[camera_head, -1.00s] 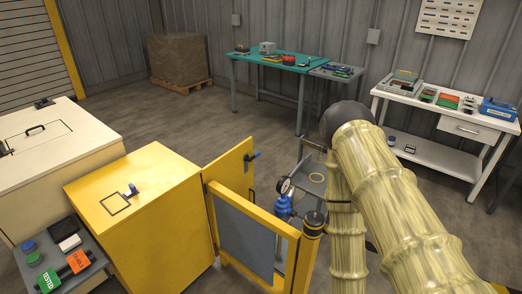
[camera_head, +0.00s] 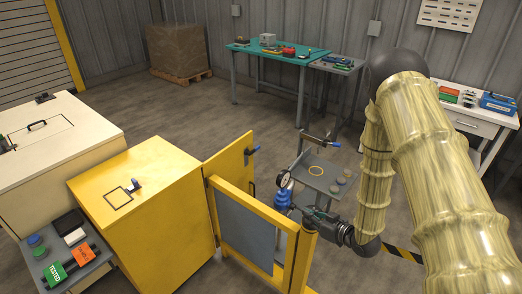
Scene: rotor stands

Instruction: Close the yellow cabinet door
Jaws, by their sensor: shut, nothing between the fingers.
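The yellow cabinet (camera_head: 150,190) stands at the left centre, its front facing right. A nearer yellow-framed door with a grey panel (camera_head: 245,235) also stands out to the right from the cabinet. My gripper (camera_head: 303,214) is shut and empty, pointing left at the upper right corner of the grey-panelled door. The door frame partly hides it, and I cannot tell whether they touch.
A blue device with a gauge (camera_head: 283,192) stands behind the grey-panelled door. A grey trolley (camera_head: 318,178) with small parts is beyond my gripper. A cream cabinet (camera_head: 50,155) and a parts table (camera_head: 62,250) are at left. Open floor lies behind.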

